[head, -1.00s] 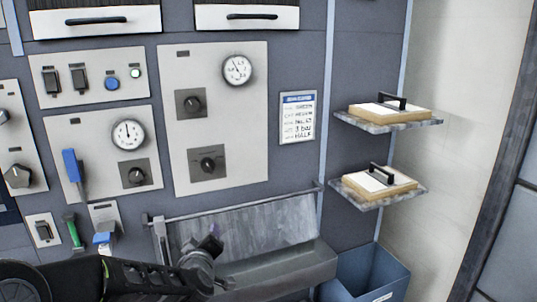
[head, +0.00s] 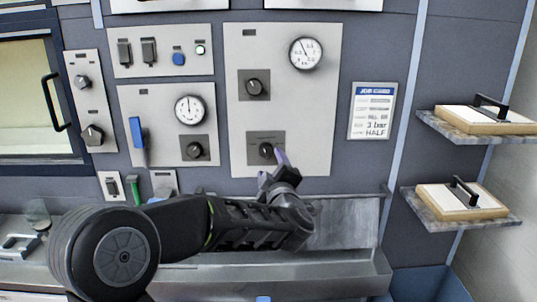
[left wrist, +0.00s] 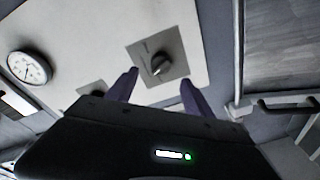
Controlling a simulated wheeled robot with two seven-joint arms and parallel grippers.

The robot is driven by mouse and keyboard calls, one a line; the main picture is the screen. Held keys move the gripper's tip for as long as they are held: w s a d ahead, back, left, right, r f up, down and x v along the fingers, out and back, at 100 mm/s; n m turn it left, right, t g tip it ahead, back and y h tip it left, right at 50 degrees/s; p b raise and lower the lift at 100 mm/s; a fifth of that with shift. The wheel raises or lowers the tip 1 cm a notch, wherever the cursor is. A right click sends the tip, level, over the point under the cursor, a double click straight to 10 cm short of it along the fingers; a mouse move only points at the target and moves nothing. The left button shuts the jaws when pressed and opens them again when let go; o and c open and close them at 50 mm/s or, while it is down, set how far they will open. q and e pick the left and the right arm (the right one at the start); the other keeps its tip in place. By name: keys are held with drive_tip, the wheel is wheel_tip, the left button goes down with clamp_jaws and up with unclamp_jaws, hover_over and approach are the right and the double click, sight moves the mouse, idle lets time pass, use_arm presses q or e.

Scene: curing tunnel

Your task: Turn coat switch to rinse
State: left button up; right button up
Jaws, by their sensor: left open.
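A black rotary knob (head: 266,151) sits on a dark square plate low on the tall light panel (head: 310,110). A second, similar knob (head: 254,86) is above it. The small lettering around them is unreadable, so I cannot tell which is the coat switch. My left gripper (head: 273,168) is just in front of and below the lower knob, with its purple fingers apart. In the left wrist view a knob (left wrist: 162,65) on its dark plate lies ahead, between the open fingers (left wrist: 160,80) and apart from them. My right gripper is out of view.
A gauge (head: 305,53) tops the same panel. A smaller panel (head: 133,99) with a gauge, knob and blue lever is to the left. A job card (head: 371,110) hangs right. A tilted metal plate (head: 345,222) is below. Two shelves (head: 445,215) jut out at right.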

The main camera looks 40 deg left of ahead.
sight(266, 154)
use_arm(q)
drive_tip(key=p+x, duration=0.2)
drive_tip(key=x, duration=0.5)
drive_tip(key=shift+w+a, duration=0.25)
drive_tip(key=shift+a, duration=0.05)
drive_tip(key=shift+c, duration=0.6)
drive_tip(key=shift+f, duration=0.1)
clamp_jaws()
